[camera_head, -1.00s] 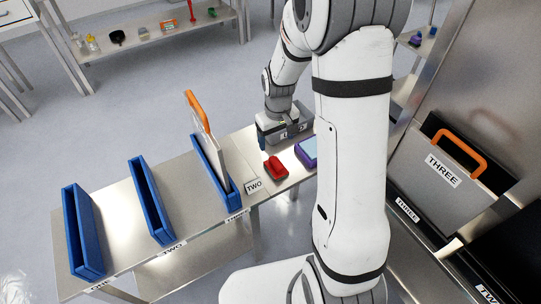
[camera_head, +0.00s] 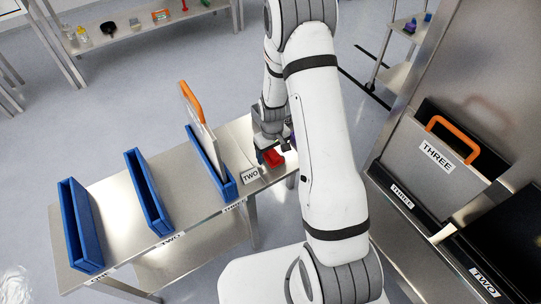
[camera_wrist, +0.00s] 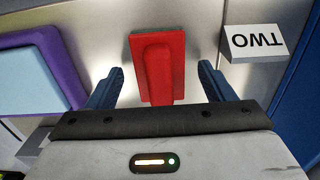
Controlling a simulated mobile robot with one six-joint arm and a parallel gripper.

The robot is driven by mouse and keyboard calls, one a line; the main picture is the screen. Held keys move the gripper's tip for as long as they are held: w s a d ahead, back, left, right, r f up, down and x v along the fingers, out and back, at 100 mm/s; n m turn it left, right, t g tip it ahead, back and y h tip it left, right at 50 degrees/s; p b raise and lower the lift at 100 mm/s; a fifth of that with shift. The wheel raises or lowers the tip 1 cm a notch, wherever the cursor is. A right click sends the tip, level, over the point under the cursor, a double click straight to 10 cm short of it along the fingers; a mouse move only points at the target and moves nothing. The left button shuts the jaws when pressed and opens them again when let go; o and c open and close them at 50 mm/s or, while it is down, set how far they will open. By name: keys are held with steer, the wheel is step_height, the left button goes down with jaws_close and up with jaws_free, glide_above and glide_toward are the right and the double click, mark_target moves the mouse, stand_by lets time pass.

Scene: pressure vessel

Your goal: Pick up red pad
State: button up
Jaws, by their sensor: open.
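The red pad (camera_wrist: 161,66) lies on the metal table in the wrist view, with a raised ridge along its middle. In the head view the red pad (camera_head: 272,157) shows partly, just below my gripper (camera_head: 265,149). In the wrist view my gripper (camera_wrist: 167,90) is open. One blue finger is on each side of the pad's near end, with a gap on both sides. The gripper holds nothing. Its height above the table is hard to tell.
A purple and light-blue pad (camera_wrist: 38,80) lies left of the red pad in the wrist view. A "TWO" label block (camera_wrist: 255,43) stands close on the right. Blue racks (camera_head: 150,191) stand along the table; one holds an orange-handled panel (camera_head: 197,115).

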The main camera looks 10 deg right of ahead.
mark_target(272, 152)
steer(key=shift+f, duration=0.1)
steer(key=c, duration=1)
steer(key=shift+c, duration=0.2)
step_height(272, 152, up, 10)
steer(key=shift+r+b, duration=0.1)
steer(key=shift+b, duration=0.45)
steer(key=o, duration=0.5)
steer(key=c, duration=0.8)
